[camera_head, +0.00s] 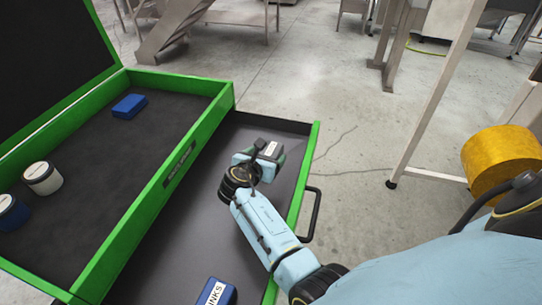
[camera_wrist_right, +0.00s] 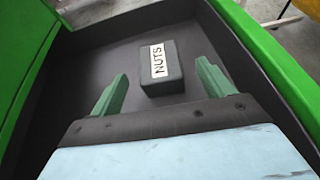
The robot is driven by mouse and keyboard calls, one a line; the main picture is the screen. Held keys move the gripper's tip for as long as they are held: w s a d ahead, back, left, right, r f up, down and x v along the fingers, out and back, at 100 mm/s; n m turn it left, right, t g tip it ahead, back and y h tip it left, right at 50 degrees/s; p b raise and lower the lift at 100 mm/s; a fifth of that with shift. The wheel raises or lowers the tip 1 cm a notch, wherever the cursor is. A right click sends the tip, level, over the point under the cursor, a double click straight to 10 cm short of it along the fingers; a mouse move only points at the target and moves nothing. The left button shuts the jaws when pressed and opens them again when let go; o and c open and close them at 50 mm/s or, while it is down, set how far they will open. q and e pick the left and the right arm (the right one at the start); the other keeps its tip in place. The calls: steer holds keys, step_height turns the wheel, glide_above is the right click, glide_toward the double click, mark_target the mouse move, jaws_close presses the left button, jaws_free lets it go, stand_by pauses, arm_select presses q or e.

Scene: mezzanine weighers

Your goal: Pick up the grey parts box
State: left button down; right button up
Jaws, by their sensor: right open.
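The grey parts box, dark grey with a white NUTS label, lies in the open drawer; the right wrist view shows it whole (camera_wrist_right: 173,82). In the head view, the far end of my right arm partly hides the box (camera_head: 271,148). My right gripper (camera_wrist_right: 161,75) is open, its two green fingers apart and pointing toward the box, one to each side of it in the picture. The fingers do not appear to touch the box. In the head view the right gripper (camera_head: 257,160) is over the drawer's far end. My left gripper is not in view.
The drawer (camera_head: 303,185) has green edges and a black handle (camera_head: 311,215). A blue labelled box (camera_head: 216,291) lies nearer in it. The green-rimmed tray (camera_head: 152,205) at left holds a blue block (camera_head: 130,105) and two round containers. A yellow roll (camera_head: 497,160) stands at right.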

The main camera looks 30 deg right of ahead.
mark_target(271, 154)
steer(key=shift+x, duration=1.2)
steer(key=shift+w+f, duration=0.1)
steer(key=shift+w, duration=0.05)
steer(key=c, duration=1.1)
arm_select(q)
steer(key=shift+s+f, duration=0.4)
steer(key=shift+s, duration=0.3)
arm_select(e)
steer(key=shift+c, duration=0.8)
